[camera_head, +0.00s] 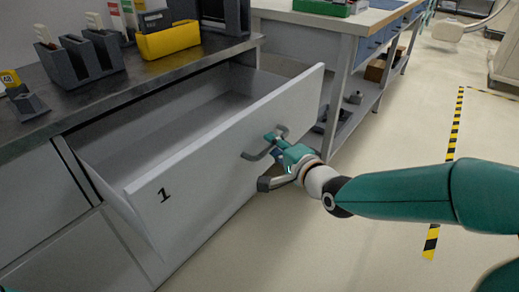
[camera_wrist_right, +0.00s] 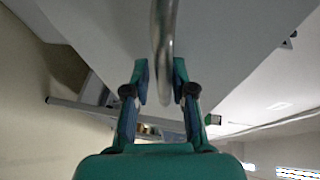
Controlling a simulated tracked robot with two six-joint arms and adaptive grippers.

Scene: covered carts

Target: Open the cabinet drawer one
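The cabinet drawer marked 1 (camera_head: 225,150) is pulled well out of the cabinet, and its inside shows empty where visible. Its metal bar handle (camera_head: 250,157) is on the outside of the drawer front; in the right wrist view the handle (camera_wrist_right: 164,30) runs down between the fingers. The fingers also show in the right wrist view (camera_wrist_right: 161,85). My left gripper is not in view.
The cabinet's dark worktop (camera_head: 115,98) carries grey holders and a yellow bin (camera_head: 170,40). A workbench (camera_head: 320,22) with a lower shelf stands behind the drawer's far end. Open floor (camera_head: 395,125) lies to the right, with a yellow-black stripe.

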